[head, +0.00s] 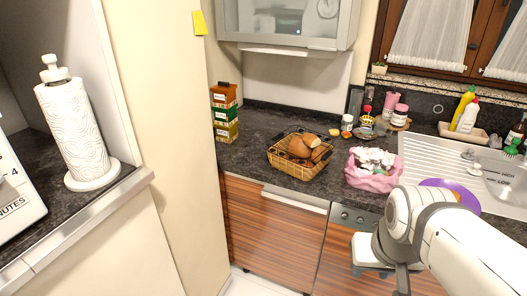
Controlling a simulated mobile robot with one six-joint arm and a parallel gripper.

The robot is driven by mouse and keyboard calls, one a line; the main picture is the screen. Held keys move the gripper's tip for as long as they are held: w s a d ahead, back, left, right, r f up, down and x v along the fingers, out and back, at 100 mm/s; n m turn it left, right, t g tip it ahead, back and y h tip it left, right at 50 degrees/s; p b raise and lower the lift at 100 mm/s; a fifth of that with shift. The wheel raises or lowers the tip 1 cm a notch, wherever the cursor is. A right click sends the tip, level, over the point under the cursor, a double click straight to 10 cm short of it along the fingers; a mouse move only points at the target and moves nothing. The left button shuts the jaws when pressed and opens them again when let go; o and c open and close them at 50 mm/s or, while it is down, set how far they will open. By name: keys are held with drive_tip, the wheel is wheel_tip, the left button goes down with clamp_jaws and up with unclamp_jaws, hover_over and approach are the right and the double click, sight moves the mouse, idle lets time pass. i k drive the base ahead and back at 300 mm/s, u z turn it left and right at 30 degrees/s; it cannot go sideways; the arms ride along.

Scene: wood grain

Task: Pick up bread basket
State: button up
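The bread basket (285,165) is a tan woven basket with a dark wire handle. It stands on the dark countertop near its front edge, with brown bread (301,147) in it. My white arm comes in from the lower right. My gripper (402,284) is at the bottom right, in front of the lower cabinets, below and to the right of the basket and apart from it. Its fingertips are only partly in view, so whether it is open or shut cannot be seen.
A pink bag (373,180) with white contents stands right of the basket. Stacked boxes (224,113) stand at the back left. Small jars (347,123) and bottles are behind. A sink (500,178) is at right. A wall panel (165,110) and paper towel roll (73,125) are at left.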

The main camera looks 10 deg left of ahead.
sight(302, 162)
drive_tip(key=z, duration=0.15)
drive_tip(key=i, duration=1.1)
drive_tip(key=z, duration=1.65)
drive_tip(key=k, duration=0.85)
drive_tip(key=u, duration=1.6)
